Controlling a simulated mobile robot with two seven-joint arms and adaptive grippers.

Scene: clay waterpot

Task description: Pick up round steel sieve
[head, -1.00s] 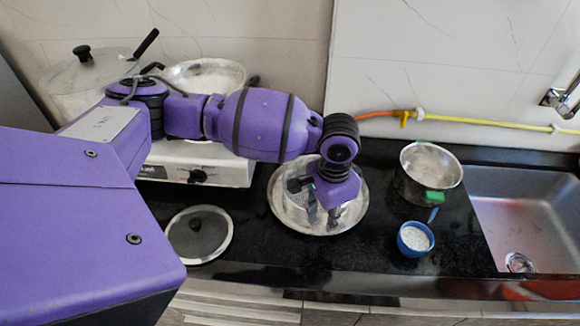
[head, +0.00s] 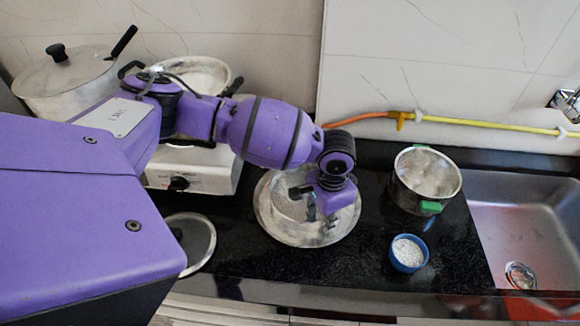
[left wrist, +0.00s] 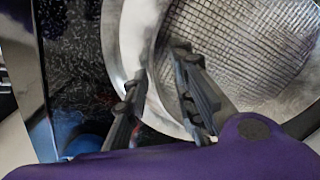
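The round steel sieve (head: 289,206), with a fine mesh bowl, sits on a wide round steel plate (head: 268,226) on the black counter. My left gripper (head: 316,208) is over the front right side of the sieve and hides part of it. In the left wrist view the sieve mesh (left wrist: 240,45) fills the upper right. The left gripper (left wrist: 158,72) shows there with a gap between its fingers. One finger is over the mesh and the other is outside the sieve's rim, over the plate's edge. Contact cannot be told. My right gripper is not in view.
A steel pot with green grips (head: 427,174) and a blue cup of white grains (head: 408,253) stand to the right, before the sink (head: 525,235). A stove (head: 192,170) with pots is at the left. A round lid (head: 193,240) lies at the front left.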

